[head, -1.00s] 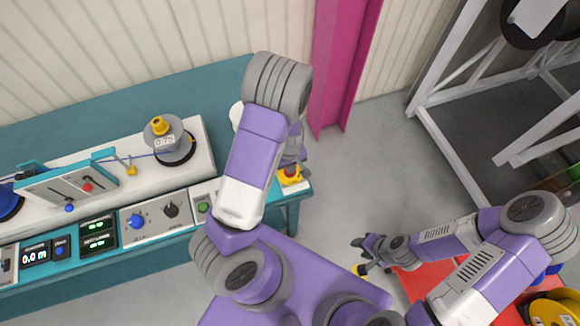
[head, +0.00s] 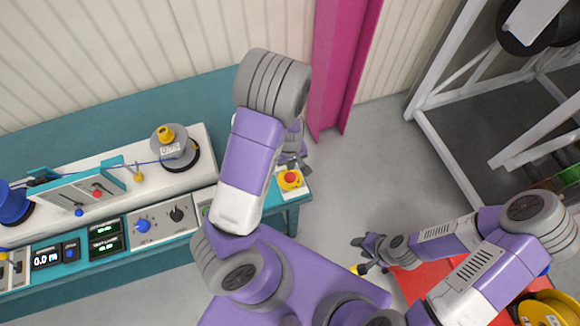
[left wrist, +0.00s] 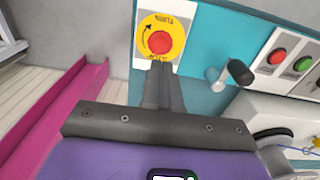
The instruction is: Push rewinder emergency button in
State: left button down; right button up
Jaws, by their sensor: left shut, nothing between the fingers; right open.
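The red emergency button (head: 291,178) sits on a yellow plate at the right end of the teal rewinder bench (head: 293,210). In the left wrist view the red button (left wrist: 160,42) shows whole, on a round yellow label with a curved arrow. My left gripper (head: 303,165) is shut and empty, just behind the button in the head view, partly hidden by my own arm. In the left wrist view the shut fingertips (left wrist: 161,68) lie just below the button; contact cannot be told. My right gripper (head: 360,256) is open, away from the bench.
The bench bears a blue knob (head: 143,226), a black knob (head: 176,214) and a grey reel with a yellow top (head: 172,147). A crank handle (left wrist: 236,72) stands beside the button in the left wrist view. A magenta post (head: 340,70) rises behind.

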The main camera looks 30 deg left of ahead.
pick_arm(q)
notch_tip(320, 180, up, 6)
jog(key=p, duration=0.1)
jog(key=shift+w, duration=0.1)
dwell(0.5)
jog(key=s+d+f+m, duration=0.1)
jog(key=s+f, duration=0.1)
jog(key=f, duration=0.1)
jog(key=s+d+f+m, duration=0.1)
jog(key=s+f, duration=0.1)
jog(key=f, duration=0.1)
jog(key=s+d+f+m, duration=0.1)
jog(key=s+f+m, duration=0.1)
jog(key=f, duration=0.2)
jog(key=shift+d+g+h, duration=0.2)
jog(key=shift+g+h, duration=0.1)
jog(key=shift+h, duration=0.1)
jog(key=s+d+f+m+h, duration=0.2)
jog(key=s+d, duration=0.1)
jog(key=d, duration=0.2)
jog(key=s+d+f+m+h, duration=0.1)
jog(key=s+d+f+h, duration=0.1)
jog(key=d, duration=0.3)
notch_tip(320, 180, down, 13)
jog(key=t+b, duration=0.1)
jog(key=b, duration=1.1)
jog(key=shift+w+a+r+y+b, duration=0.2)
jog(key=shift+a+y+b, duration=0.1)
jog(key=shift+a, duration=0.1)
